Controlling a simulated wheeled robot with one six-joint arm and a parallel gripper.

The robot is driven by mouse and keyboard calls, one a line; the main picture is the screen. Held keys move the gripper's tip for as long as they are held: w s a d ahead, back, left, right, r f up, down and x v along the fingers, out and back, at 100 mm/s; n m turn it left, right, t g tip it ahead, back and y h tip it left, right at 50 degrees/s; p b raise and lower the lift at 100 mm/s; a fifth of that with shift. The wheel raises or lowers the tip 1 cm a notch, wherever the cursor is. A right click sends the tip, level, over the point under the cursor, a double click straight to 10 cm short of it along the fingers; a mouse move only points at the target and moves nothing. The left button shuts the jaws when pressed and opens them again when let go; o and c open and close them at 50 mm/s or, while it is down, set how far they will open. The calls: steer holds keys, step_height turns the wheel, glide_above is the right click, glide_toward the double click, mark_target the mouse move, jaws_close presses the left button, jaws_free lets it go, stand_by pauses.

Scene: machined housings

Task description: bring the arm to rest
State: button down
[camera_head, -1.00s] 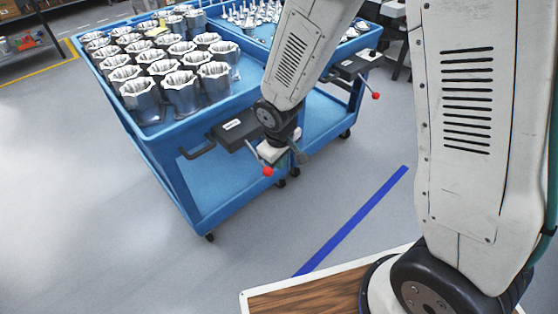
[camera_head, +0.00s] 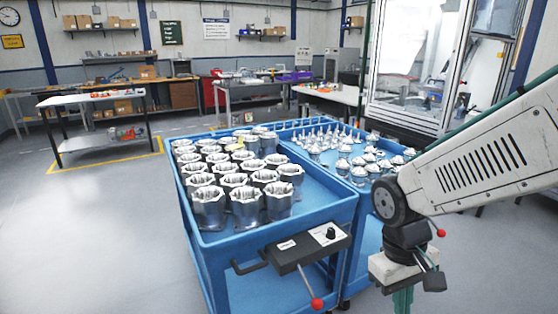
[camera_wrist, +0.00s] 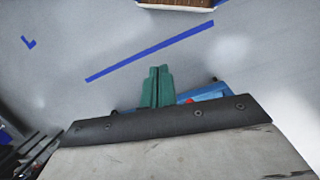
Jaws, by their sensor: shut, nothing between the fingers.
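My gripper (camera_head: 402,299) hangs pointing down at the lower right of the head view, in front of the right blue cart. Its green fingers are at the bottom edge of that view. In the wrist view the green fingers (camera_wrist: 157,85) lie side by side, shut and empty. Below them in that view are grey floor and a blue floor line (camera_wrist: 150,52). The gripper holds nothing, and I cannot tell whether it touches the cart.
A blue cart (camera_head: 325,212) carries several machined housings (camera_head: 245,204). A second blue cart (camera_head: 366,236) beside it holds several smaller metal parts (camera_head: 360,172). A lever with a red knob (camera_head: 317,303) juts from the left cart. Open floor (camera_head: 90,230) lies left.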

steer(key=s+d+r+m+t+y, duration=0.1)
steer(key=s+d+r+m+t, duration=0.2)
steer(key=s+r, duration=0.6)
steer(key=shift+s+d+r+y, duration=0.3)
steer(key=shift+d+r, duration=0.4)
steer(key=shift+r, duration=0.7)
